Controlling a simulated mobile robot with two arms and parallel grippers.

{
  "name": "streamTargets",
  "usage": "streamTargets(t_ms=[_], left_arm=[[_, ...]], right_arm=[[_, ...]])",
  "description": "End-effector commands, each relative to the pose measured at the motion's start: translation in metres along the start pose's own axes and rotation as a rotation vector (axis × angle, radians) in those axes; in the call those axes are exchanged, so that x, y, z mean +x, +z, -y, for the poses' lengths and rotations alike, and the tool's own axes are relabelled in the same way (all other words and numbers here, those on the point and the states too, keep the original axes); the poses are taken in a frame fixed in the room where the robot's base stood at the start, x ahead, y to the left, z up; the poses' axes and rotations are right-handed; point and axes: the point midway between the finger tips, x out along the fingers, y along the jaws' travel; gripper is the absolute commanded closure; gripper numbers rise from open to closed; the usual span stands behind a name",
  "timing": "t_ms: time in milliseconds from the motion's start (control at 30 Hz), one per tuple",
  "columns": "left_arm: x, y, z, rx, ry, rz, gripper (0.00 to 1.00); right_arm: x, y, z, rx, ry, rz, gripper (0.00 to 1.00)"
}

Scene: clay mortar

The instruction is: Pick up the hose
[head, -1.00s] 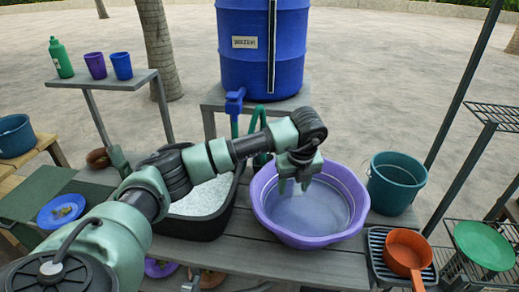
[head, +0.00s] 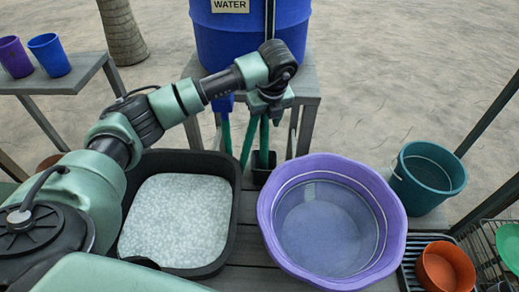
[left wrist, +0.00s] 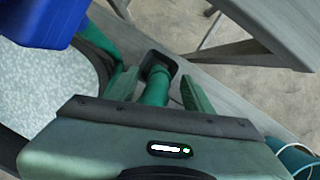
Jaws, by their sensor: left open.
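The green hose (head: 227,133) hangs from the blue tap on the water barrel. A further green length (head: 264,140) runs down into a small dark holder (head: 262,172) behind the basin. My left gripper (head: 270,116) is over that length, partly covering it. In the left wrist view, the two green fingers of my left gripper (left wrist: 157,78) are apart. The hose end (left wrist: 154,87) lies between or just beyond them, with its tip in the dark holder (left wrist: 160,63). I cannot tell whether the fingers touch it. My right gripper is out of view.
A purple basin (head: 390,242) of water and a black tub (head: 229,238) with pale contents stand on the grey bench in front. The blue barrel (head: 225,42) stands behind. A teal bucket (head: 425,185) and an orange pot (head: 445,270) are at the right. Cups stand upper left.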

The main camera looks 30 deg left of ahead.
Motion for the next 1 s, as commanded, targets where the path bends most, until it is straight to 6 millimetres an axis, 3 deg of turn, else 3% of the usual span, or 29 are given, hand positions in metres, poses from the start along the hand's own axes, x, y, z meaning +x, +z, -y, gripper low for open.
streamTargets(t_ms=[200,400,533,833,867,1000], left_arm=[[0.023,-0.001,-0.001,0.001,0.004,-0.002,0.49],[0.049,-0.006,-0.001,0.001,0.006,-0.003,0.49],[0.068,-0.006,0.0,-0.001,0.004,-0.002,0.49],[0.075,-0.006,0.0,0.001,0.002,0.0,0.49],[0.075,-0.006,0.0,0.001,0.002,0.0,0.55],[0.075,-0.005,0.0,0.0,0.002,0.0,0.94]], right_arm=[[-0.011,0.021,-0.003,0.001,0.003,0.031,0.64],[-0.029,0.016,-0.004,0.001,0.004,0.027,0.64],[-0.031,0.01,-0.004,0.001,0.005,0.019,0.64],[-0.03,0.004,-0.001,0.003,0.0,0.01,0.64],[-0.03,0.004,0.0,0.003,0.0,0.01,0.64],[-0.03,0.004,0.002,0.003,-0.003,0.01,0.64]])
